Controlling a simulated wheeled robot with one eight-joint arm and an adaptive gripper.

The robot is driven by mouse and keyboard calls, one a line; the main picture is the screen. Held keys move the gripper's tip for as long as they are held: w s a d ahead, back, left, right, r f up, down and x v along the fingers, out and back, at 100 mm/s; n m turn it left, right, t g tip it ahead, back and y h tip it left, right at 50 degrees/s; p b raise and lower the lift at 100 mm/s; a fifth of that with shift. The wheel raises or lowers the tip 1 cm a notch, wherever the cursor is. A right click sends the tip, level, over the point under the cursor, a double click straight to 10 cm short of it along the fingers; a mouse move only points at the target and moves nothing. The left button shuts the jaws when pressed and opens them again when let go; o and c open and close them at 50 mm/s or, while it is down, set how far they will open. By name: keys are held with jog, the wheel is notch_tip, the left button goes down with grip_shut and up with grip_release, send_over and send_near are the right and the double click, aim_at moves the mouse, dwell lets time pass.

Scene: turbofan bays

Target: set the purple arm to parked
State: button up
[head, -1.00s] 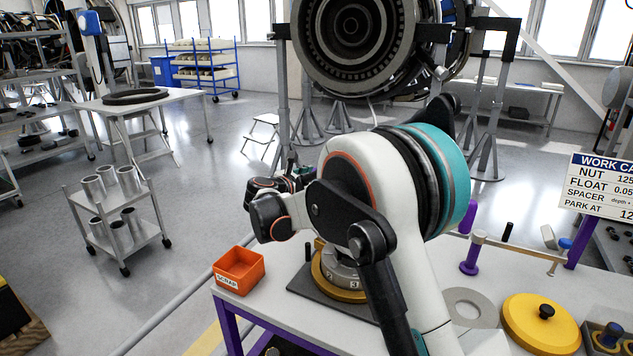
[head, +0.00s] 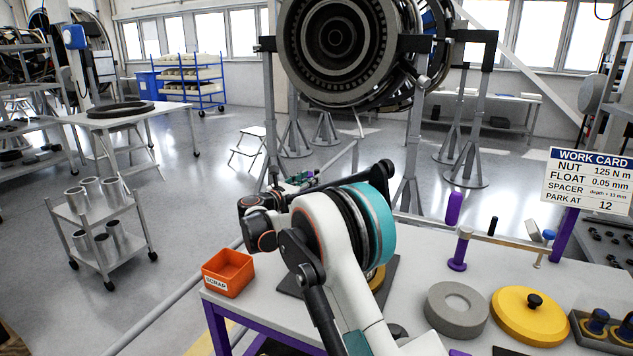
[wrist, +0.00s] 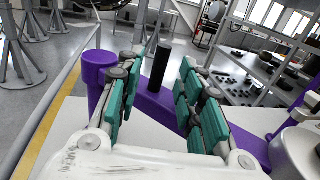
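A black upright peg (wrist: 160,68) shows between my fingers in the picture. My gripper (wrist: 155,100) is open, its teal pads apart, with nothing held. I cannot tell whether the peg lies between the pads or beyond them. In the head view my gripper (head: 305,177) is small and partly behind my arm. The work card (head: 590,182) reads "PARK AT 12".
On the bench stand an orange scrap bin (head: 228,273), a grey ring (head: 456,308), a yellow lid (head: 531,315) and a purple post (head: 459,250) with a tan bar. A yellow round base (head: 376,278) is mostly hidden by my arm. An engine (head: 345,45) hangs behind.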

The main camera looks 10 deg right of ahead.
jog(key=shift+b+x, duration=0.45)
jog(key=shift+x, duration=2)
grip_shut()
